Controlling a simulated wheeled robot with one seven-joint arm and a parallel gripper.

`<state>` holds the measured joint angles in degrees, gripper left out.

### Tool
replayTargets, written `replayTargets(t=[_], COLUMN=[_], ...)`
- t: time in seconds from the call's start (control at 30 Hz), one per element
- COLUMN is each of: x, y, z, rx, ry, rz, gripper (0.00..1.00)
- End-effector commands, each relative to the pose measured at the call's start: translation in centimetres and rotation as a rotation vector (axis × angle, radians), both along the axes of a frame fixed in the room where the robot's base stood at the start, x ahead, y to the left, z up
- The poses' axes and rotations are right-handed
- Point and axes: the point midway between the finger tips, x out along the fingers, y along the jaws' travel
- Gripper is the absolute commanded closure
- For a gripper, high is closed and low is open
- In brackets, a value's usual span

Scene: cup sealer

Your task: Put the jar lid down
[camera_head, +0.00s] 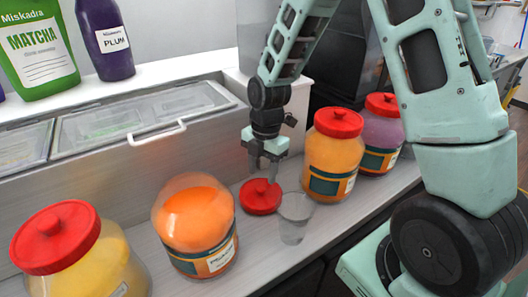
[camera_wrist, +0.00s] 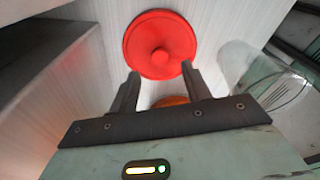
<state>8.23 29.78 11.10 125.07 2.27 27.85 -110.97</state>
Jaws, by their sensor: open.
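A red jar lid (camera_head: 260,196) with a round knob lies flat on the grey counter, between an open jar and a clear cup. In the wrist view the lid (camera_wrist: 160,45) is just beyond my fingertips, knob facing the camera. My gripper (camera_head: 262,178) is above the lid, fingers pointing down. In the wrist view my gripper (camera_wrist: 162,72) is open, with nothing between its fingers. The open jar (camera_head: 195,222) holds orange contents and has no lid on it.
A clear cup (camera_head: 295,218) stands right of the lid, and it also shows in the wrist view (camera_wrist: 262,82). Lidded jars stand at left (camera_head: 80,255) and right (camera_head: 333,155). A steel cabinet with a handle (camera_head: 158,132) is behind. Green (camera_head: 38,45) and purple (camera_head: 105,40) containers stand on top.

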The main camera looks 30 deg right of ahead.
Motion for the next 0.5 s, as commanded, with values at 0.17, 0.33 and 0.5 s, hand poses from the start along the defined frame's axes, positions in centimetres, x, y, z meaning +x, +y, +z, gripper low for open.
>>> replayTargets(t=[0.17,0.33,0.5], x=[0.3,0.4,0.3], y=[-0.5,-0.8,-0.8], z=[3.5,6.0,7.1], rx=[-0.001,0.0,0.0], ry=[-0.007,-0.004,0.0], rz=[-0.001,0.0,-0.001], gripper=[0.52,0.52,0.52])
